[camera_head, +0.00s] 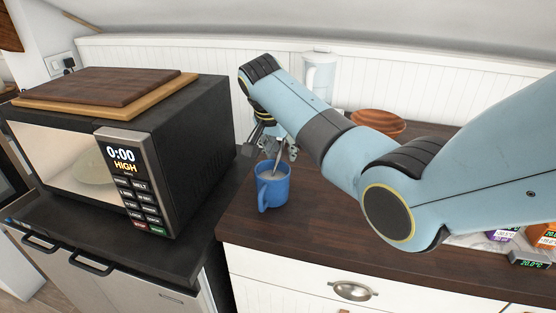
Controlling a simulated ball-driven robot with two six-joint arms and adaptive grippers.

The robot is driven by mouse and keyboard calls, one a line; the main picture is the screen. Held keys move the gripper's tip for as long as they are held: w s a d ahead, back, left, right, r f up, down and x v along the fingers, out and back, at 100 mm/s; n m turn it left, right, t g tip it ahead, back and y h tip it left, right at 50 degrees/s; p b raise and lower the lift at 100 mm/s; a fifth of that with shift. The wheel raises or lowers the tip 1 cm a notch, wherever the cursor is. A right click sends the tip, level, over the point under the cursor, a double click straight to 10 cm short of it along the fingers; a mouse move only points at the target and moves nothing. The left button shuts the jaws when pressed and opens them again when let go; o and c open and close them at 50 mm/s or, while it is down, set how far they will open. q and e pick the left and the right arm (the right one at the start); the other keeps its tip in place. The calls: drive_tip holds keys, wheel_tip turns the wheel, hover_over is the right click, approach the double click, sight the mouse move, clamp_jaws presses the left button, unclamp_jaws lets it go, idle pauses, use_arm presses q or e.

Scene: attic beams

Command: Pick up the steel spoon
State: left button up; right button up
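The steel spoon (278,160) stands tilted in a blue mug (272,188) near the left front of the wooden counter. Its handle rises above the rim, and its lower end is hidden in the mug, which holds something pale. My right gripper (270,150) points down just above and behind the mug. Its dark fingers look spread apart, with the spoon handle near the right finger. Whether they touch is too small to tell. My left gripper is not in view.
A black microwave (188,145) with cutting boards (100,87) on top stands left of the mug. A light blue jug (320,75) and a brown bowl (378,122) stand behind my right arm. Packets (497,236) lie at the right. The front counter (330,230) is clear.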

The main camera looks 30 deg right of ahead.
clamp_jaws()
idle(0.4)
